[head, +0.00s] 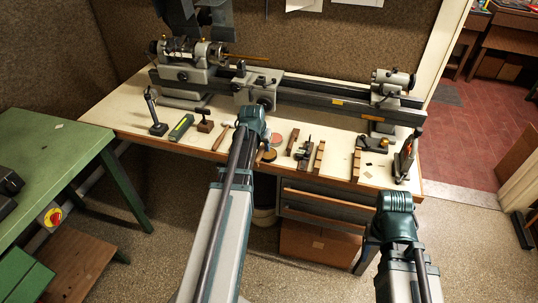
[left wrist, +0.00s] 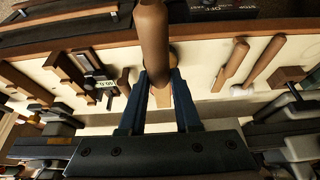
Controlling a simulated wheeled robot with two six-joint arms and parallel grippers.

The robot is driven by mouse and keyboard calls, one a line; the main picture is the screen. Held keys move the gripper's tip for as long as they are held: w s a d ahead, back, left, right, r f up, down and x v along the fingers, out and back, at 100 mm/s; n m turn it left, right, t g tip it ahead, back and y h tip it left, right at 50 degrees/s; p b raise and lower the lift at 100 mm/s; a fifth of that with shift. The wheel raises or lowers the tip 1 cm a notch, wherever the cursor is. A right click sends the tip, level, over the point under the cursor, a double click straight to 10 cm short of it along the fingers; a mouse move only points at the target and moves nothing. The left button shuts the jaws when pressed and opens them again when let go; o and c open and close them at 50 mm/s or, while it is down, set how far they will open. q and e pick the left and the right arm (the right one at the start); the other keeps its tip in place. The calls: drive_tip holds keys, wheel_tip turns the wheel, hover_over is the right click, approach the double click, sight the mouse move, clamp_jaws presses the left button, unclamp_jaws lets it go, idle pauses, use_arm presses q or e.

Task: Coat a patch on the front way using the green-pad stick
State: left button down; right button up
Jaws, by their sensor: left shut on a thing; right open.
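The lathe bed (head: 335,103) runs across the bench, with its dark front way along the near side. In the left wrist view my left gripper (left wrist: 164,98) is shut on a brown round handle (left wrist: 153,38), which runs up out of the picture. No green pad shows on the held thing; its ends are hidden or out of frame. My right gripper (head: 393,212) is low in front of the bench at the right, apart from everything; its fingertips are hardly visible.
Along the bench front lie a green-and-black box (head: 181,127), a hammer (head: 222,136), a red tin (head: 276,140), several brown wooden pieces (head: 318,158) and a black stand (head: 404,162). The lathe carriage (head: 255,92) and tailstock (head: 389,86) rise above the bed.

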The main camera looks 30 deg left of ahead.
use_arm(q)
wheel_tip(320, 180, down, 6)
drive_tip(key=b, duration=0.6)
drive_tip(key=shift+f+b, duration=0.55)
drive_tip(key=shift+b, duration=0.05)
idle(2.3)
drive_tip(key=shift+r, duration=0.1)
wheel_tip(320, 180, up, 7)
drive_tip(key=p, duration=0.7)
idle(0.7)
